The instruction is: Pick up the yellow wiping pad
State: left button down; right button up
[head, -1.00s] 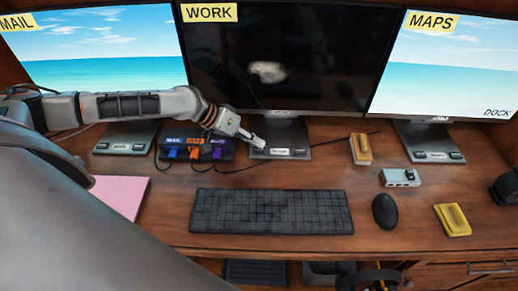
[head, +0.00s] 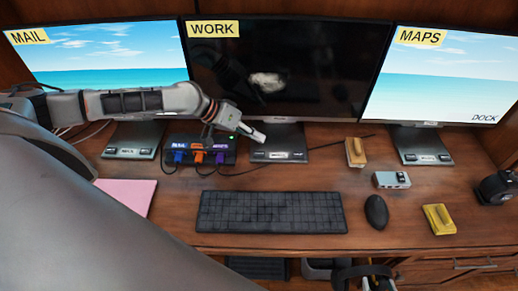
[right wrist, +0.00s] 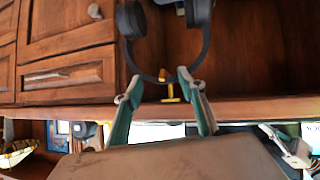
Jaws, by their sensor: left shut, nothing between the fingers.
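The yellow wiping pad (head: 439,219) lies on the right of the desk in the head view, right of the black mouse (head: 376,212), with a raised grip on top. Nothing touches it. My left gripper (head: 258,135) is shut and empty at the foot of the middle monitor, far left of the pad. My right gripper (right wrist: 160,84) shows in the right wrist view with its two teal-lined fingers apart and nothing between them. It is in front of the desk's front edge, near the hanging headphones. I cannot clearly make out the pad in that view.
A tan block (head: 355,152) and a small grey box (head: 391,180) lie behind the mouse. The keyboard (head: 270,212) is in the middle. Headphones (right wrist: 205,40) hang from a yellow hook under the desk edge (right wrist: 250,108), beside drawers (right wrist: 65,75).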

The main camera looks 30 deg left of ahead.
aim_at(439, 221)
jog(key=k, duration=1)
